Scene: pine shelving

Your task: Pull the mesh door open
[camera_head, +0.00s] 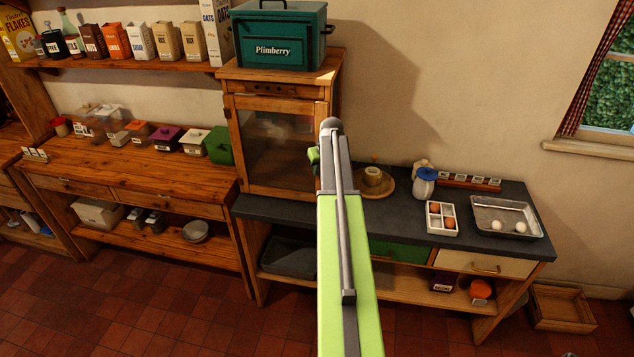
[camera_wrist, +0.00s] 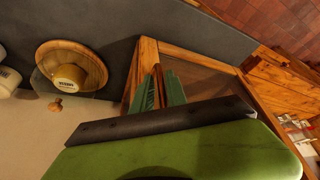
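The mesh door (camera_head: 276,145) is the wood-framed front of the small pine cabinet (camera_head: 278,92) on the dark counter. In the head view it looks shut or nearly so. Its right edge is partly covered by my arm. In the wrist view its mesh panel (camera_wrist: 205,68) lies just beyond the fingertips. My gripper (camera_head: 314,158) is at the door's right side, mostly hidden behind my arm. In the wrist view the green fingers of my gripper (camera_wrist: 160,85) are close together at the wooden frame.
A green Plimberry box (camera_head: 278,35) stands on the cabinet. To the right on the counter are a round wooden board (camera_head: 374,185) with a cup-like item, a blue-lidded jug (camera_head: 425,183), an egg box (camera_head: 441,218) and a metal tray (camera_head: 508,217). The floor in front is clear.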

